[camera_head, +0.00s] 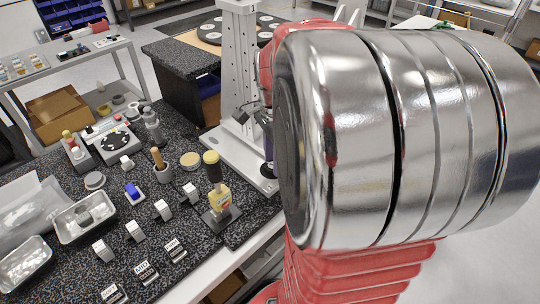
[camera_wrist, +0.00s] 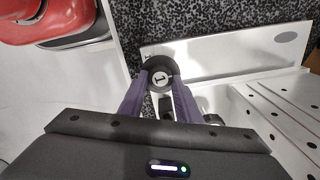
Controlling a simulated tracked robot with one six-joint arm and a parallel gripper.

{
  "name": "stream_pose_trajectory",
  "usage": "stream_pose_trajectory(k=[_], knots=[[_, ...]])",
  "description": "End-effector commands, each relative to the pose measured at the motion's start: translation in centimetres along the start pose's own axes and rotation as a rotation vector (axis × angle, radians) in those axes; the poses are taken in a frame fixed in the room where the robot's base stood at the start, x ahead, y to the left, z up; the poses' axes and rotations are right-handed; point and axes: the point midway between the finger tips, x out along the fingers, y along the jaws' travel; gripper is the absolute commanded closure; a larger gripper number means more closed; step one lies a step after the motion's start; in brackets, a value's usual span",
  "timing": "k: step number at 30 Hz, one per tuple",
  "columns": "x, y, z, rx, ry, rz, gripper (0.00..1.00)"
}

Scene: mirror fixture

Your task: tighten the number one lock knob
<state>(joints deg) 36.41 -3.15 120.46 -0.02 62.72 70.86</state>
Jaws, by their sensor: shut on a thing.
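The number one lock knob (camera_wrist: 160,77) shows in the wrist view as a dark round knob with a white cap marked "1". It sits beside the white plate of the mirror fixture (camera_wrist: 225,55). My gripper (camera_wrist: 160,88) has its two purple fingers closed on either side of the knob, touching it. In the head view the white upright fixture (camera_head: 238,75) stands at the bench edge, and my gripper (camera_head: 264,130) is at its right side, mostly hidden behind my own arm.
A black speckled bench (camera_head: 80,185) left of the fixture holds metal trays (camera_head: 85,219), small labelled blocks and a yellow-handled tool (camera_head: 218,195). The ribbed white column (camera_wrist: 280,115) stands close to the right of my fingers in the wrist view. The bench surface beside the fixture base is partly clear.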

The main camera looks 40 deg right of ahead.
Motion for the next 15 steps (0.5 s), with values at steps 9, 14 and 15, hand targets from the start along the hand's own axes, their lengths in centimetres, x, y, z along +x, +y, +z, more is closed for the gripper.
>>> stream_pose_trajectory(k=[9, 14, 15], knots=[[-0.12, -0.09, 0.00, 0.096, 0.000, -0.005, 0.92], [-0.12, -0.09, 0.00, 0.103, 0.000, -0.005, 0.92], [-0.12, -0.09, 0.00, 0.103, 0.000, -0.005, 0.92]])
